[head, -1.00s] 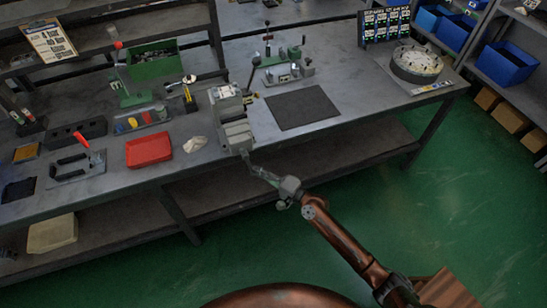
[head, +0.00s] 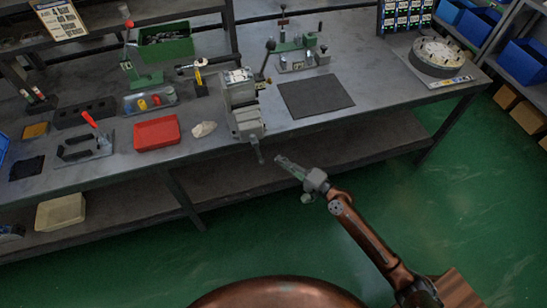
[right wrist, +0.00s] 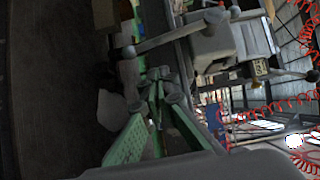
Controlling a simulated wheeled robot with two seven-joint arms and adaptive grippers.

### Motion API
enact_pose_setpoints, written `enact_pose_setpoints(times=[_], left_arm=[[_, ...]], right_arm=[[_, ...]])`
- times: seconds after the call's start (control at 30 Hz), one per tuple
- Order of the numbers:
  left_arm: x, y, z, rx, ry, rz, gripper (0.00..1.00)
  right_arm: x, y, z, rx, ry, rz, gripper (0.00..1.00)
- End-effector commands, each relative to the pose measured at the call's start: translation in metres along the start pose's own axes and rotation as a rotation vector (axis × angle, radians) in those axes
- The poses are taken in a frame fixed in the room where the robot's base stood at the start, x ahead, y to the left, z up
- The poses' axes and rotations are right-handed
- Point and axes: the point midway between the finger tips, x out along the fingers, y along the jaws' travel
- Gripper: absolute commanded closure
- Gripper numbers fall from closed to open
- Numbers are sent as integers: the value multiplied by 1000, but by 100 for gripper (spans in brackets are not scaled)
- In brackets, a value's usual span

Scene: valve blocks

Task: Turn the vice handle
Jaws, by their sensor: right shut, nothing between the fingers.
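The grey vice (head: 242,108) stands at the front edge of the workbench. Its handle bar (head: 257,150) hangs out at the front, over the bench edge. My right gripper (head: 279,159) is shut and empty, a little to the right of the handle and apart from it in the head view. In the right wrist view, my green fingers (right wrist: 158,82) come together below a grey bar with rounded ends, the handle (right wrist: 165,39). The vice body (right wrist: 212,45) is behind it there. My left gripper is not in view.
A red tray (head: 157,133) and a pale crumpled cloth (head: 204,129) lie left of the vice. A dark mat (head: 316,95) lies to its right. A lever with a black knob (head: 270,45) rises behind the vice. The green floor before the bench is clear.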

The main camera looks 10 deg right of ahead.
Motion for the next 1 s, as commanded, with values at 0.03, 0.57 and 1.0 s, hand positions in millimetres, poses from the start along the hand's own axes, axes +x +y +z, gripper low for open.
enact_pose_setpoints(times=[0.03,0.57,1.0], left_arm=[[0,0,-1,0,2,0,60],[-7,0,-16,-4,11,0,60],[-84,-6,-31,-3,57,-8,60]], right_arm=[[-14,-2,-1,-3,2,0,100],[-76,-16,-4,-13,19,-9,100],[-65,-13,-9,-95,148,41,100]])
